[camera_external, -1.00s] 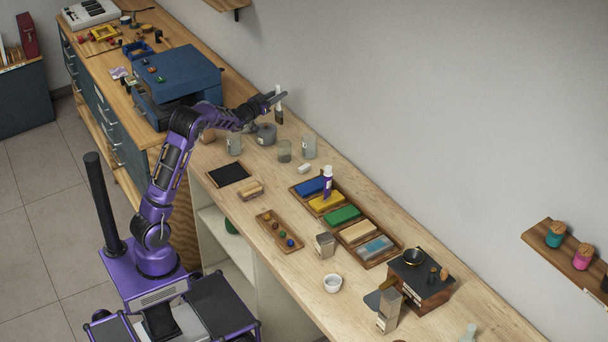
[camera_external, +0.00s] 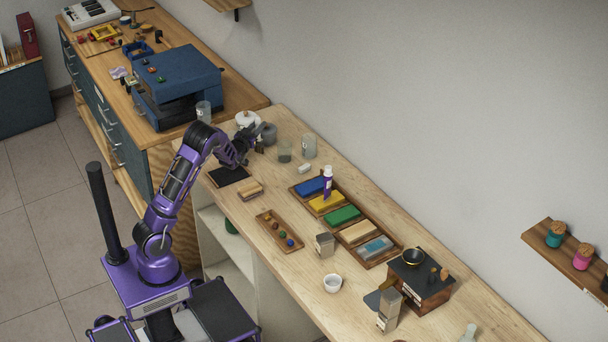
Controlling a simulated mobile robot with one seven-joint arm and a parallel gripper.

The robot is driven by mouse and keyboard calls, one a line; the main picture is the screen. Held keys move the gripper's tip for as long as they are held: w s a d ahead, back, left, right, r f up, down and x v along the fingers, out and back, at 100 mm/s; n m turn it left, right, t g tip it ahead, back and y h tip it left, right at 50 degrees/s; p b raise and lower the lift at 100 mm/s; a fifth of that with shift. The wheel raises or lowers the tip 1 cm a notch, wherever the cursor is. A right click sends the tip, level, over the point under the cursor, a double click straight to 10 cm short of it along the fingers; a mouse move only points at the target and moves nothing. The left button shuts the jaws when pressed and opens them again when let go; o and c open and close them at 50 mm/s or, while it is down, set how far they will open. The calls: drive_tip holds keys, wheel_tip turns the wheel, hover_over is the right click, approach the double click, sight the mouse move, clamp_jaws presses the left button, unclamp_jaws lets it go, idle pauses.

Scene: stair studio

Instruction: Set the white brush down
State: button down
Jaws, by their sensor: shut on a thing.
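My gripper (camera_external: 252,138) is low over the far left part of the wooden bench, just left of a grey round pot. It is shut on the white brush (camera_external: 260,144), of which only a small part with a dark end shows. The gripper covers most of the brush, and I cannot tell whether it touches the bench. A dark square mat (camera_external: 228,176) lies on the bench in front of my gripper.
The grey pot (camera_external: 268,133), a white round item (camera_external: 245,119) and two glass jars (camera_external: 284,151) (camera_external: 309,146) stand close by. A small wooden block (camera_external: 250,188) and a tray of coloured blocks (camera_external: 295,189) lie nearer. A blue machine (camera_external: 177,79) stands behind left.

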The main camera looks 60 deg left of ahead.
drive_tip(key=shift+f, duration=1.45)
drive_tip(key=shift+f+b, duration=0.2)
drive_tip(key=shift+b, duration=0.2)
drive_tip(key=c, duration=0.7)
unclamp_jaws()
drive_tip(key=shift+r, duration=0.1)
drive_tip(key=shift+r+p, duration=0.15)
drive_tip(key=shift+p, duration=0.15)
drive_tip(key=v, duration=1.2)
drive_tip(key=shift+w, duration=0.1)
